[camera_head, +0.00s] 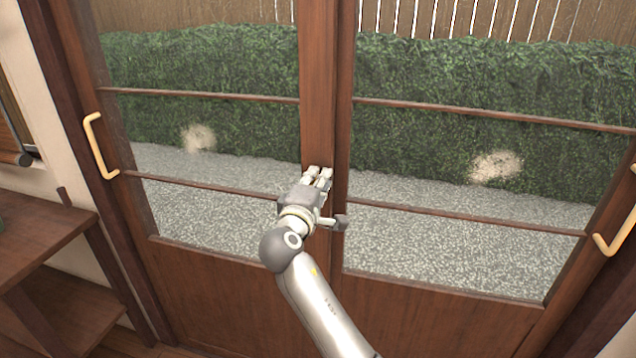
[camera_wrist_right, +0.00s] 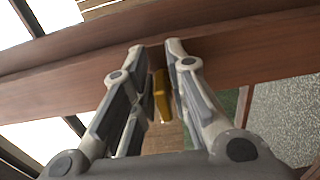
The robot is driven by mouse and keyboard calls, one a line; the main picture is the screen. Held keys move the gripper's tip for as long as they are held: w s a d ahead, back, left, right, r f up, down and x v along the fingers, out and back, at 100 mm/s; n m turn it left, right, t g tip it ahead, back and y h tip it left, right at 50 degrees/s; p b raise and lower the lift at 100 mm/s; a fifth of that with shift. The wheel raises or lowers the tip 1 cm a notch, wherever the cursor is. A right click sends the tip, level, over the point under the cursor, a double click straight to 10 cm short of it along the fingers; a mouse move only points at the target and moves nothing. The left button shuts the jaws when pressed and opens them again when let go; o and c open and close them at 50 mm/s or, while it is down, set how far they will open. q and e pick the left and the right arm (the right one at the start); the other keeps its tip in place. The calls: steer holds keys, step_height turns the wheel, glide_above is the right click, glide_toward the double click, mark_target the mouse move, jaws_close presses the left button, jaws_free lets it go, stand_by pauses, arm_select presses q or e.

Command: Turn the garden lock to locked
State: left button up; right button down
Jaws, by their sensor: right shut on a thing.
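The garden lock (camera_wrist_right: 162,96) shows in the right wrist view as a small brass-yellow piece between my right gripper's fingers. The fingers are shut on it, one on each side. In the head view my right gripper (camera_head: 320,172) is at the wooden middle stile (camera_head: 319,80) where the two glass doors meet, and the lock is hidden there behind the fingers. I cannot tell from these frames whether the lock stands at locked or unlocked. The doors look closed. My left gripper is not in view.
A pale yellow handle (camera_head: 98,146) is on the left door and another (camera_head: 616,238) on the right door. A brown wooden shelf (camera_head: 40,240) stands at the left. Beyond the glass are gravel (camera_head: 450,250) and a hedge (camera_head: 440,80).

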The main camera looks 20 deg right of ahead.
steer(key=c, duration=1.6)
jaws_free()
steer(key=shift+o, duration=0.2)
steer(key=v, duration=0.7)
steer(key=shift+s+a, duration=0.15)
steer(key=shift+s, duration=0.1)
